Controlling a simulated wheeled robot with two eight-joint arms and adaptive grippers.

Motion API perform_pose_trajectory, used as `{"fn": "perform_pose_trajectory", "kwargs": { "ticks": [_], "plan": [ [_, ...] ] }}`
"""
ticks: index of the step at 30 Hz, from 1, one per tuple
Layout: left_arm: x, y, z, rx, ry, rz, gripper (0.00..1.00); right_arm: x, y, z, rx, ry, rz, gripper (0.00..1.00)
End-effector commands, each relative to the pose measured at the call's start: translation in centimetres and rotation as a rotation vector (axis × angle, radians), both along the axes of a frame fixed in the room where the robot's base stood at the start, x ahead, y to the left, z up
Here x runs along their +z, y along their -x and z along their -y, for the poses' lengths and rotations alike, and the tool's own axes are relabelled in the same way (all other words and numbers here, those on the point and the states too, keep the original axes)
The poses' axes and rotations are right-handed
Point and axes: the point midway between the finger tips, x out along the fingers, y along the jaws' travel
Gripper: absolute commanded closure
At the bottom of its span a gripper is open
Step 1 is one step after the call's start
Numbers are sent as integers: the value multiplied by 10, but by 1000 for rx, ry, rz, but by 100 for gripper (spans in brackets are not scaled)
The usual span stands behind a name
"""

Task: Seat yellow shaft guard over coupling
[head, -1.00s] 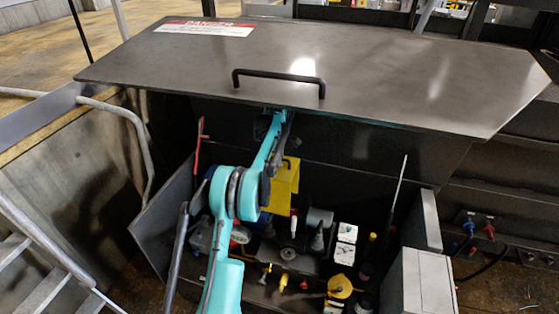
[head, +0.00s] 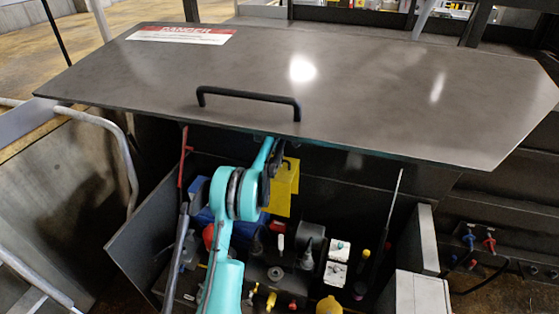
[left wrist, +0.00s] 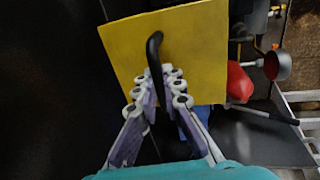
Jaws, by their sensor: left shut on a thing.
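The yellow shaft guard (head: 285,188) is a box-like cover with a dark handle. In the head view it hangs under the lid, behind my teal arm and above the crowded bay. In the left wrist view the guard (left wrist: 165,55) shows as a flat yellow face, its curved black handle (left wrist: 155,48) between the fingers. I cannot pick out the coupling for sure among the parts below. My right gripper does not show.
The large grey lid (head: 350,75), with a black handle, overhangs the bay. A red rod (head: 183,155) stands at left. A grey cabinet (head: 420,292) bounds the right front.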

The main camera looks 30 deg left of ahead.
Motion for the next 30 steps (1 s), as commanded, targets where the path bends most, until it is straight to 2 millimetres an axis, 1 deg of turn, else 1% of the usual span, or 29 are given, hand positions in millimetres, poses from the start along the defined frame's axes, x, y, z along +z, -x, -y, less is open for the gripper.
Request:
{"fn": "perform_pose_trajectory", "kwargs": {
  "ticks": [1,8,14,15,19,21,24,27,30],
  "plan": [
    [-6,0,0,0,0,0,100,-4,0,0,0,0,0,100],
    [-24,0,0,0,0,0,100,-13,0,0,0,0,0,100],
    [-54,0,0,0,0,0,100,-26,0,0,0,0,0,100],
    [-62,0,0,0,0,0,100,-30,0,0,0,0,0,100],
    [-84,0,0,0,0,0,100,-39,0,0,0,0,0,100],
    [-101,0,0,0,0,0,100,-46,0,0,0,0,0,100],
    [-117,0,0,0,0,0,100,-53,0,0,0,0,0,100],
    [-128,0,0,0,0,0,100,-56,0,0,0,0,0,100],
    [-133,0,0,0,0,0,100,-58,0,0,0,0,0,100]
  ]
}}
